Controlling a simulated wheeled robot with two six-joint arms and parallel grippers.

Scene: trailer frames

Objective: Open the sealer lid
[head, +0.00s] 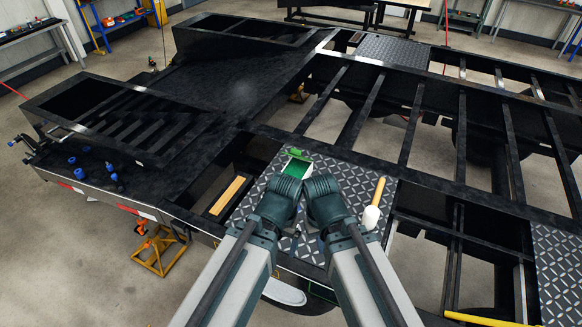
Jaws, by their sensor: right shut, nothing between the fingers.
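I cannot clearly make out the sealer or its lid. A white-rimmed green container (300,166) sits on the diamond-plate panel (350,175), just beyond my arms, and may be part of it. A white cylinder (371,217) stands at the panel's right side. Both my arms reach in from the bottom, their dark joints close together over the panel. My right gripper (298,238) shows only as small dark fingers low between the arms, shut and empty, apart from the green container. My left gripper cannot be made out, hidden by the arms.
A yellow handle (379,189) rises beside the white cylinder. A wooden strip (227,195) lies in the open bay to the left. Blue parts (112,177) lie on the black trailer deck. Open gaps between crossbars (411,125) lie to the right. A yellow stand (160,250) is on the floor.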

